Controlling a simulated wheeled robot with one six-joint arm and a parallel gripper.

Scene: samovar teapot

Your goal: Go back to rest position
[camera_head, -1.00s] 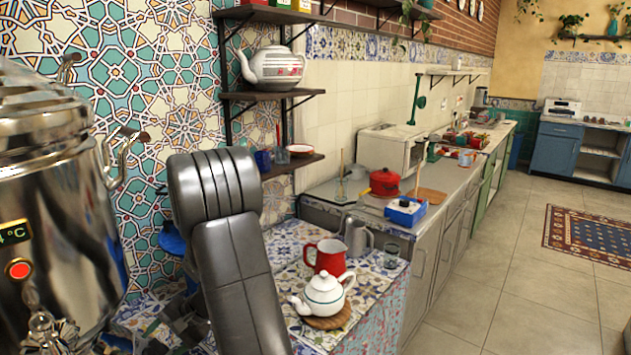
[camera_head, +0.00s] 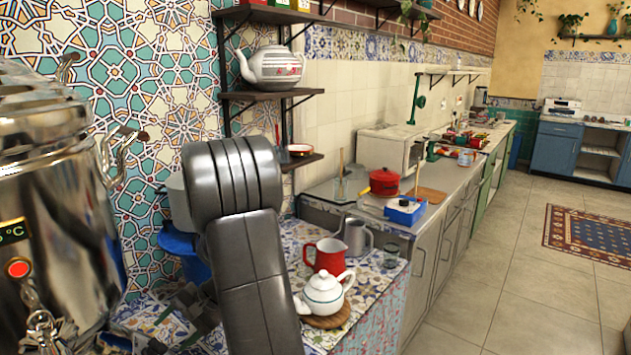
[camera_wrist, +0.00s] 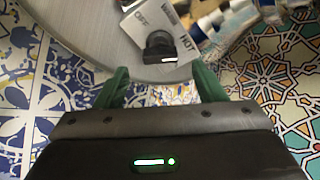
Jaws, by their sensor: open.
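My gripper (camera_wrist: 157,88) is open in the wrist view, its two green fingers apart with nothing held between them. The shiny metal samovar (camera_head: 45,180) stands at the left, close to my arm. A white teapot (camera_head: 323,293) sits upright on a round wooden trivet (camera_head: 327,321), right of my arm.
A red pitcher (camera_head: 326,256) and a grey metal jug (camera_head: 357,239) stand behind the white teapot on the tiled counter. Another teapot (camera_head: 275,68) is on a wall shelf (camera_head: 268,96). A blue box (camera_head: 405,210) and red pot (camera_head: 384,181) lie further back.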

